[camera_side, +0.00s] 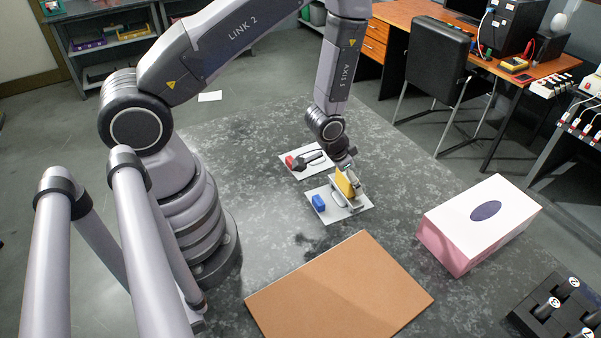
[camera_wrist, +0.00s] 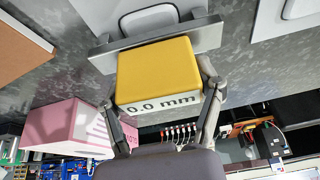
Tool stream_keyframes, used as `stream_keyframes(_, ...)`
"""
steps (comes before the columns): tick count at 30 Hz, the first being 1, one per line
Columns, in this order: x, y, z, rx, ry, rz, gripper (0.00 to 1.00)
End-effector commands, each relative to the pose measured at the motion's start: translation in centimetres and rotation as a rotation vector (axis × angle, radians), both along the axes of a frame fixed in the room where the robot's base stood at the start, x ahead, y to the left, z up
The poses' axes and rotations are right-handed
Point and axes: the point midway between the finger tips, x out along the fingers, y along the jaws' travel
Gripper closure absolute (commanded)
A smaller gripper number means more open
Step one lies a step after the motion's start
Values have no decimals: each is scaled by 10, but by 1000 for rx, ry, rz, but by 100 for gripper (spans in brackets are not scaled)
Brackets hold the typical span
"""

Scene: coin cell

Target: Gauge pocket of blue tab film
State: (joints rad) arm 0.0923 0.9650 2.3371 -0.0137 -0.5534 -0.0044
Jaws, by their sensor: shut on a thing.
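My gripper (camera_side: 345,165) is shut on a yellow gauge (camera_side: 344,184), which reads "0.0 mm" in the wrist view (camera_wrist: 158,72). In that view my gripper (camera_wrist: 162,98) has one finger on each side of the gauge, and a grey bar (camera_wrist: 204,37) runs along its far end. The gauge is over or at a pale plate (camera_side: 358,209) that carries a blue tab film (camera_side: 318,202) on its left part. The gauge partly hides this plate's pocket. I cannot tell whether the gauge touches the plate.
A second pale plate (camera_side: 290,166) behind holds a red tab (camera_side: 290,161) and a dark piece. A brown board (camera_side: 340,290) lies in front. A white and pink box (camera_side: 480,222) stands right, and a black rack (camera_side: 528,318) is at the lower right corner.

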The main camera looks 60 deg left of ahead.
Motion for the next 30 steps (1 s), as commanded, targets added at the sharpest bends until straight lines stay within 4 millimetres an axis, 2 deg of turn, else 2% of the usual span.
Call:
stream_keyframes(11, 0, 0, -2, 0, -1, 0, 74)
stream_keyframes(12, 0, 0, -2, 0, -1, 0, 29)
stream_keyframes(18, 0, 0, -2, 0, -1, 0, 3)
stream_keyframes(30, 0, 0, 1, 0, -1, 0, 3)
